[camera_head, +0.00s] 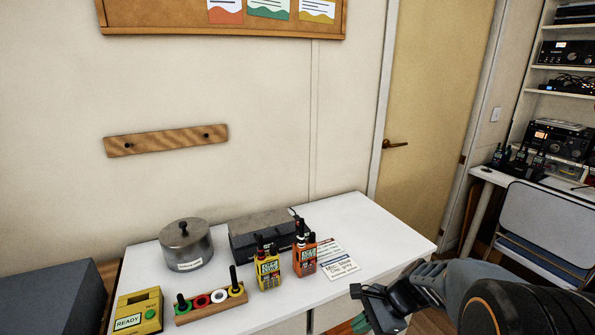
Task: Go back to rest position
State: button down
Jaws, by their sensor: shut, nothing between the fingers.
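My gripper (370,304) is at the lower right, past the front right edge of the white table (375,238). Its dark fingers are shut with nothing held between them. My arm comes in from the bottom right corner. The gripper is apart from the things on the table. A yellow radio (267,270) and an orange radio (305,258) stand upright near the middle of the table, left of my gripper.
A steel pot (186,244), a grey box (262,238), a wooden rack (211,304) with colored rings, a yellow box (139,311) and printed cards (337,262) sit on the table. A folding chair (545,228) stands at right. The table's right end is clear.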

jog(key=s+r+n+t+h+p, duration=0.1)
jog(key=s+r+n+h+p, duration=0.2)
jog(key=r+n, duration=0.4)
jog(key=s+d+r+n+t+h+p, duration=0.1)
jog(key=s+r+n+h+p, duration=0.3)
jog(key=r, duration=0.8)
jog(key=shift+s+d+n+t+p, duration=0.25)
jog(key=shift+s+n+t+p, duration=0.45)
jog(key=shift+n+p, duration=0.9)
jog(key=shift+r+n+b, duration=0.1)
jog(key=shift+n+b, duration=0.2)
